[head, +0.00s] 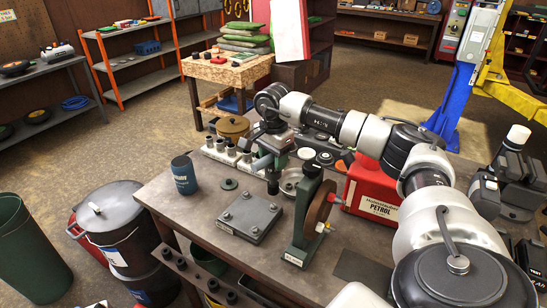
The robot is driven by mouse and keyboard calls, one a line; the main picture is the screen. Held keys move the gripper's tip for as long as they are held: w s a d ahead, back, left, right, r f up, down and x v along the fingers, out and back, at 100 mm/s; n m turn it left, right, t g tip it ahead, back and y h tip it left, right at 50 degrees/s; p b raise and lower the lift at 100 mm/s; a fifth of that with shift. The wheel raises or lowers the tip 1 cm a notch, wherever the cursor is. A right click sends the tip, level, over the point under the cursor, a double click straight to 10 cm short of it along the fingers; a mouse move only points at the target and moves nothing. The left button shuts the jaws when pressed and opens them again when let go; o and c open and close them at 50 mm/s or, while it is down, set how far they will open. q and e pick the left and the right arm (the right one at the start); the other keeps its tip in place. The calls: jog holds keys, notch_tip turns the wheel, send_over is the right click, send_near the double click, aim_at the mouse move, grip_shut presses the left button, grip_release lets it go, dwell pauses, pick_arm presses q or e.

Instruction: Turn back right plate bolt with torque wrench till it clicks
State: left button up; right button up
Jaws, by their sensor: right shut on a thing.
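A square grey steel plate (243,226) lies on the workbench with a bolt near each corner. The back right plate bolt (273,207) stands at its right corner. My right gripper (268,152) is above and behind the plate, shut on what looks like the torque wrench (272,181). Its dark lower end hangs near the back right bolt; I cannot tell whether it touches. Most of the wrench is hidden by the gripper or blends into the clutter behind. My left gripper is not in view.
A green stand with a brown wheel (318,208) is close right of the plate. A row of sockets (230,150) is at the back, and a dark blue can (184,175) is at the left.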

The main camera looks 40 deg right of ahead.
aim_at(274, 175)
jog(key=n, duration=0.4)
jog(key=shift+d+r+n, duration=0.1)
jog(key=shift+r+n, duration=0.1)
jog(key=shift+n, duration=0.1)
jog(key=shift+f+b, duration=1.5)
jog(key=shift+f, duration=0.9)
jog(key=shift+f+b, duration=0.6)
jog(key=shift+f, duration=0.3)
dwell(0.4)
jog(key=shift+m, duration=1.3)
jog(key=shift+m+p, duration=0.45)
jog(key=shift+m, duration=0.95)
